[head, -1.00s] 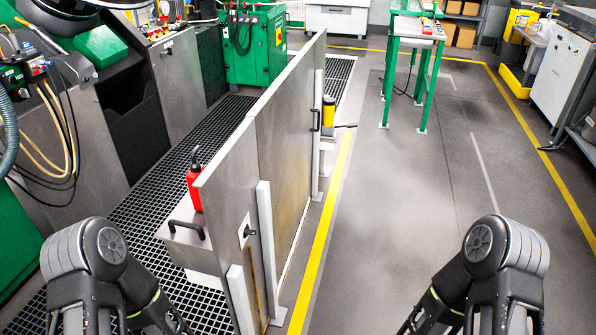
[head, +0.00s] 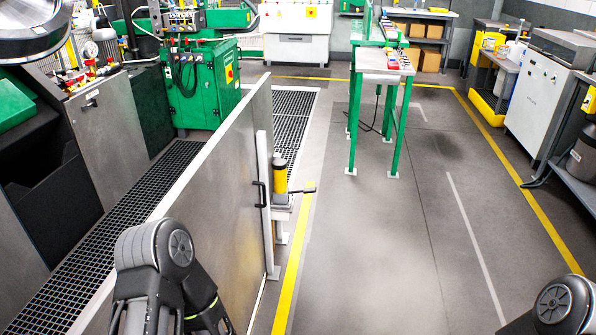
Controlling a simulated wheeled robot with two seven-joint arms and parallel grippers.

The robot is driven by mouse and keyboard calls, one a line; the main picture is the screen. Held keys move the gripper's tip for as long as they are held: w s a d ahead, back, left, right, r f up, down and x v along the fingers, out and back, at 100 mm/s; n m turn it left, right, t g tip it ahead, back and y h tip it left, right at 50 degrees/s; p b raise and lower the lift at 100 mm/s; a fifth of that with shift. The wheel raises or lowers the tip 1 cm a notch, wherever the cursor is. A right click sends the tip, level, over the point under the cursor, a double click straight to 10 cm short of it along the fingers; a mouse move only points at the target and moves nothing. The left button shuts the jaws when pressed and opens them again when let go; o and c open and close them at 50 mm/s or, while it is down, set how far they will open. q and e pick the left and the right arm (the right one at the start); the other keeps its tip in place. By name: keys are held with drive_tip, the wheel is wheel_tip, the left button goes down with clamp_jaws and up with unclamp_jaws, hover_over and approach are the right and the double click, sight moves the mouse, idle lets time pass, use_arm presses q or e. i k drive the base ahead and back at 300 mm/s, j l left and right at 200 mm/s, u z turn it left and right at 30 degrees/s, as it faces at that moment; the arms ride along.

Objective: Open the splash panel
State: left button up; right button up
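The splash panel (head: 215,185) is a tall grey metal sheet standing upright along the grated walkway, running from the bottom left toward the back. A black handle (head: 260,194) sits near its far end, beside a light grey post (head: 265,200). My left arm shows at the bottom left, in front of the panel's near part, and hides some of it. My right arm shows only at the bottom right corner. Neither gripper is visible. No hand touches the handle.
A yellow and black cylinder (head: 280,178) on a stand is just right of the post. A green-legged table (head: 384,75) stands further back. A green cabinet (head: 202,85) is beyond the panel's far end.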

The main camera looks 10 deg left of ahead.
sight(216, 199)
drive_tip(key=i+l, duration=0.1)
drive_tip(key=i, duration=2)
drive_tip(key=j+u, duration=0.05)
drive_tip(key=j, duration=0.05)
